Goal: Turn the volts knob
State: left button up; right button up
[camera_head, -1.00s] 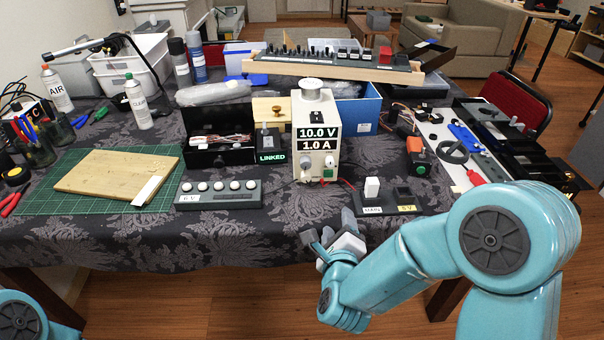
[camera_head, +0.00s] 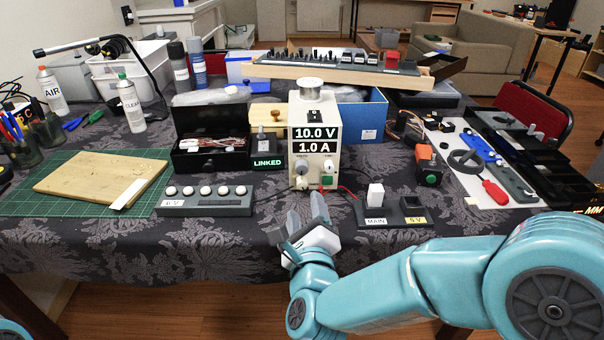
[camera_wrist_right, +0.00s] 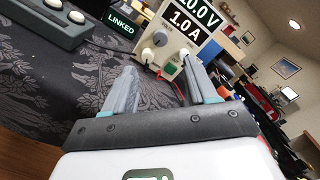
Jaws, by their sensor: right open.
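The cream power supply (camera_head: 315,117) stands mid-table and shows 10.0 V and 1.0 A. Small round knobs sit on its front below the display; one knob (camera_head: 302,167) is at the left. My right gripper (camera_head: 306,210) is open and empty, in front of and below the supply, apart from the knobs. Its two fingers also show in the wrist view (camera_wrist_right: 160,68). My left gripper is out of view.
A dark switch block (camera_head: 393,212) labelled MAIN lies to the right. Thin wires run near the supply's base. A LINKED display (camera_head: 267,162) stands left of the supply.

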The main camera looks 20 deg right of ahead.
aim_at(301, 169)
jog(key=x, duration=1.3)
jog(key=shift+d+f, duration=0.1)
jog(key=shift+d, duration=0.1)
jog(key=c, duration=1.1)
